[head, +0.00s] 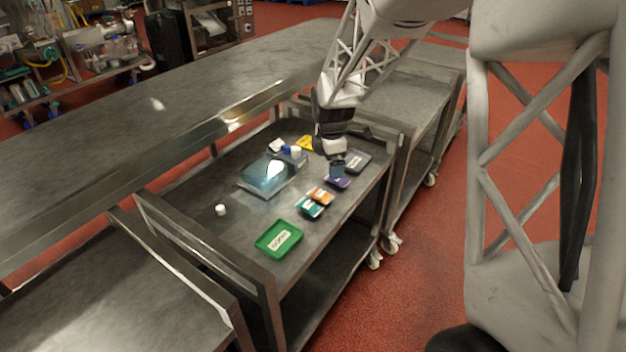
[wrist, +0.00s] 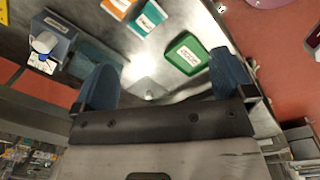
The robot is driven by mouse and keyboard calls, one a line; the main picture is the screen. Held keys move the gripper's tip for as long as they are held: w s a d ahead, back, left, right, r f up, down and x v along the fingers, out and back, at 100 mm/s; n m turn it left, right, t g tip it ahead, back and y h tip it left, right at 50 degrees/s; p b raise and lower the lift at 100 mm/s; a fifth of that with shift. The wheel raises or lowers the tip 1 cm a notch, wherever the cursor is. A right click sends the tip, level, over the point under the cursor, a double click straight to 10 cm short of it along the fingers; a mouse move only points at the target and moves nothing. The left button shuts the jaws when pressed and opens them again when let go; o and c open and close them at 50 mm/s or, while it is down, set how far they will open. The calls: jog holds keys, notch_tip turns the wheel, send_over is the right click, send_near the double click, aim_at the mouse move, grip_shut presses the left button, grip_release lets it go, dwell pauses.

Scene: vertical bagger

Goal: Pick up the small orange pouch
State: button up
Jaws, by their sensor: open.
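The small orange pouch (head: 321,195) lies on the metal cart top, between a teal pouch (head: 312,208) and a purple pouch (head: 340,182). In the wrist view the orange pouch (wrist: 119,5) is cut by the top edge, beside the teal pouch (wrist: 148,17). My gripper (head: 337,168) is above the cart, near the purple pouch and behind the orange one. The orange pouch lies outside the fingers.
A green tray (head: 264,243) with a label sits at the cart's near end, and a grey tray (head: 363,164) at the right edge. A clear bag-like block (head: 268,174), a yellow item (head: 305,143) and a small white cap (head: 221,210) lie further left. A long steel table (head: 190,95) runs alongside.

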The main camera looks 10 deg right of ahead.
aim_at(321, 191)
jog(key=w+f+n, duration=0.2)
jog(key=w+f, duration=0.1)
jog(key=f, duration=0.1)
jog(key=w+f+n, duration=0.2)
jog(key=w+f, duration=0.1)
jog(key=f, duration=0.1)
jog(key=w+f+n, duration=0.2)
jog(key=w+f, duration=0.1)
jog(key=f, duration=0.2)
jog(key=shift+w+f+n+g, duration=0.1)
jog(key=shift+w+n+g, duration=0.2)
jog(key=shift+n, duration=0.1)
jog(key=shift+f, duration=0.1)
jog(key=shift+f, duration=1.2)
jog(key=shift+f, duration=0.1)
jog(key=shift+d+f, duration=0.1)
jog(key=shift+f, duration=2.4)
jog(key=c, duration=0.6)
jog(key=shift+c, duration=0.2)
